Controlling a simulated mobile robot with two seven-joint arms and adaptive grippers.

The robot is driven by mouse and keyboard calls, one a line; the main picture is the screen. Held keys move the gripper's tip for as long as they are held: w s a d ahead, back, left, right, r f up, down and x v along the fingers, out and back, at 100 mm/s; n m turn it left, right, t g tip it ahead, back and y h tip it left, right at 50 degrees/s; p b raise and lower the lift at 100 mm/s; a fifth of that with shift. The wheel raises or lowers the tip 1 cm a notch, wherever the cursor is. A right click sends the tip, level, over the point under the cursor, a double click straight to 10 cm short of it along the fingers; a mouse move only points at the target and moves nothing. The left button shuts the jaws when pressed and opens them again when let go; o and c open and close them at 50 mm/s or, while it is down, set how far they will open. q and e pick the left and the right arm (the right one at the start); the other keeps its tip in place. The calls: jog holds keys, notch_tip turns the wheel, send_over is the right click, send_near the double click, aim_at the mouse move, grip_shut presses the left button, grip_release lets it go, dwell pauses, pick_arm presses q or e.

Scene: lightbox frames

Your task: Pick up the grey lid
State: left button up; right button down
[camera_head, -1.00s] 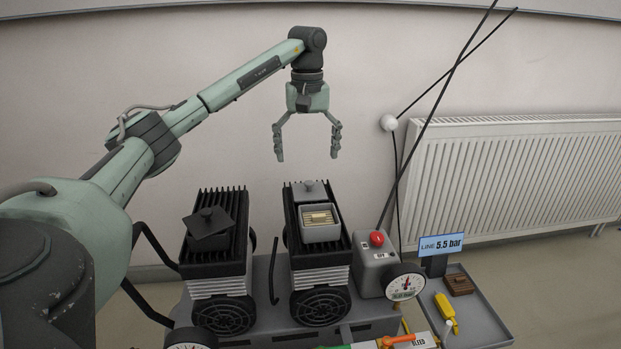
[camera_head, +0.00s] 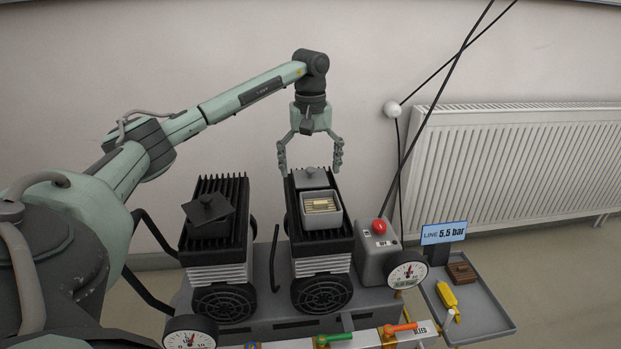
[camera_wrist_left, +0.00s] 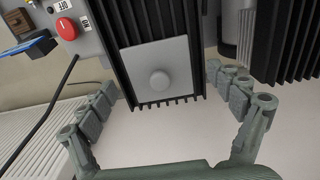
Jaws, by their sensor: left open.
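The grey lid (camera_head: 311,178) is a square plate with a small round knob. It lies on top of the right-hand black finned unit, behind an open grey box (camera_head: 321,210) with a tan slatted inside. My left gripper (camera_head: 310,171) is open and empty, pointing down above the lid, its fingers to either side of it. In the left wrist view the lid (camera_wrist_left: 157,68) lies on the black fins between the two spread fingers, knob facing the camera. I see no contact. My right gripper is not in view.
A dark lid (camera_head: 208,210) sits tilted on the left finned unit (camera_head: 219,275). A grey box with a red button (camera_head: 379,226) stands right of the right unit. A tray (camera_head: 490,315) holds a yellow tool and a brown block. Thin black rods rise at right.

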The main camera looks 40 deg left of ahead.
pick_arm(q)
jog(key=shift+c, duration=0.6)
grip_shut()
